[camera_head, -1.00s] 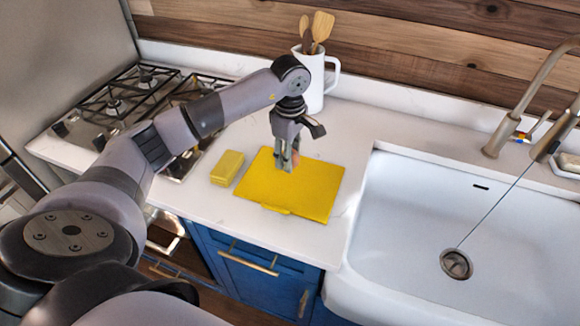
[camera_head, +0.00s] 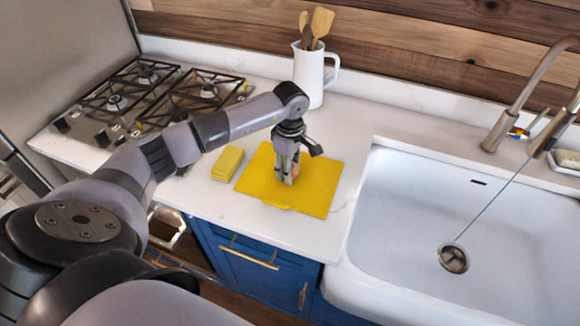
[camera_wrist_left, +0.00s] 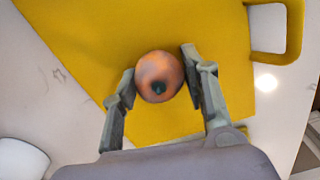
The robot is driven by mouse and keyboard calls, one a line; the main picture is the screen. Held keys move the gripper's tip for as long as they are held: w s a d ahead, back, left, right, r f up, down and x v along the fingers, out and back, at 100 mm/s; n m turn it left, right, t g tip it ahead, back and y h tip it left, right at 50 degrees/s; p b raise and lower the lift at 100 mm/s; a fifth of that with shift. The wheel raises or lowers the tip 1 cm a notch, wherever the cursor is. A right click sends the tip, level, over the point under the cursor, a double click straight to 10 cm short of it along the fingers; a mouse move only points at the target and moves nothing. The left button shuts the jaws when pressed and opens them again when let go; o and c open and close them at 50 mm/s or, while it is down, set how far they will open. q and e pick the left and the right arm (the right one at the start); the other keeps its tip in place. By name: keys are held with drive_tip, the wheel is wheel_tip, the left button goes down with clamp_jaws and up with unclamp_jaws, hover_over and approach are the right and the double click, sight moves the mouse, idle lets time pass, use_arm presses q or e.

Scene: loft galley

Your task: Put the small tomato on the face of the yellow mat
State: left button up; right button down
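The small tomato (camera_wrist_left: 160,76) is orange-red with a dark green stem spot and sits between the two fingers of my left gripper (camera_wrist_left: 159,72) in the left wrist view. The fingers close on it from both sides. In the head view the left gripper (camera_head: 288,180) points down over the middle of the yellow mat (camera_head: 317,190), and the tomato (camera_head: 295,169) is mostly hidden behind the fingers. It is low over the mat; I cannot tell whether it touches. The mat lies flat on the counter, with a handle loop (camera_wrist_left: 276,28) at one edge. My right gripper is not in view.
A yellow block (camera_head: 228,163) lies just left of the mat. A white jug (camera_head: 308,78) with wooden utensils stands behind. The gas hob (camera_head: 145,95) is at the left and the white sink (camera_head: 420,210) at the right.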

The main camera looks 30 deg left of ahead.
use_arm(q)
drive_tip(key=o, duration=0.3)
drive_tip(key=shift+o, duration=0.2)
drive_tip(key=shift+r, duration=0.5)
wheel_tip(320, 180, up, 11)
drive_tip(key=b, duration=0.4)
drive_tip(key=shift+r, duration=0.2)
drive_tip(key=shift+f, duration=0.1)
